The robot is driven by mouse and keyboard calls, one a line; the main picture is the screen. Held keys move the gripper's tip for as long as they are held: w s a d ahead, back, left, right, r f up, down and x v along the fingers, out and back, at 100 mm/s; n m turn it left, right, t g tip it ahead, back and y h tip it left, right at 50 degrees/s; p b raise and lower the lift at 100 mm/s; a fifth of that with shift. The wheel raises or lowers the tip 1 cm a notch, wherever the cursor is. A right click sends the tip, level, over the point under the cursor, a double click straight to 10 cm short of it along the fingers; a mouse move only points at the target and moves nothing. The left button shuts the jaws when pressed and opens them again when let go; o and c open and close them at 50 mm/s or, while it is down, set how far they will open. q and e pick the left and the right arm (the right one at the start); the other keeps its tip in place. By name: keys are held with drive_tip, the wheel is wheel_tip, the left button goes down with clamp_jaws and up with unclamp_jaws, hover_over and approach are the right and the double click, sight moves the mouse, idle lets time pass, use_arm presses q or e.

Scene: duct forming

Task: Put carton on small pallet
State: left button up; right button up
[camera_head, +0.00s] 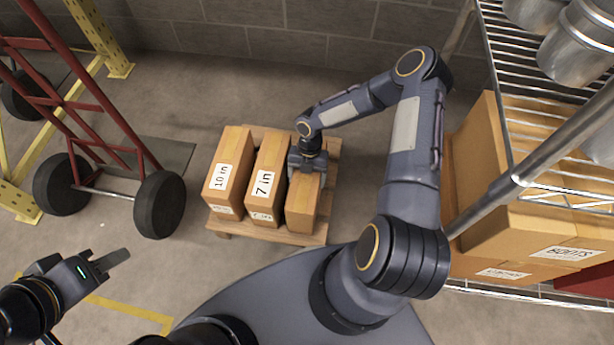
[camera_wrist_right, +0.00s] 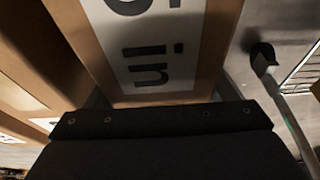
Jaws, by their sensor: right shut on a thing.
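Three brown cartons stand side by side on a small wooden pallet (camera_head: 231,229). The left carton (camera_head: 229,178) is labelled "10 in" and the middle carton (camera_head: 266,181) "7 in". The right carton (camera_head: 303,206) is under my right gripper (camera_head: 307,170), which is shut on its top. In the right wrist view, that carton (camera_wrist_right: 215,45) fills the middle, with a white label reading "in" and a partly cut-off digit. The gripper hides part of its top. My left gripper (camera_head: 117,259) is over the floor at lower left, holding nothing visible; its finger gap is unclear.
A red hand truck (camera_head: 105,110) with black wheels stands left of the pallet. A wire shelf (camera_head: 520,125) with metal cans and large boxes (camera_head: 530,235) is at the right. A brick wall (camera_head: 270,25) closes the back.

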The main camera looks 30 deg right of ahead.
drive_tip(key=o, duration=2)
drive_tip(key=shift+o, duration=0.2)
drive_tip(key=shift+r, duration=0.2)
drive_tip(key=p+v, duration=0.2)
drive_tip(key=v, duration=0.5)
drive_tip(key=shift+r+p, duration=0.1)
drive_tip(key=shift+p, duration=0.25)
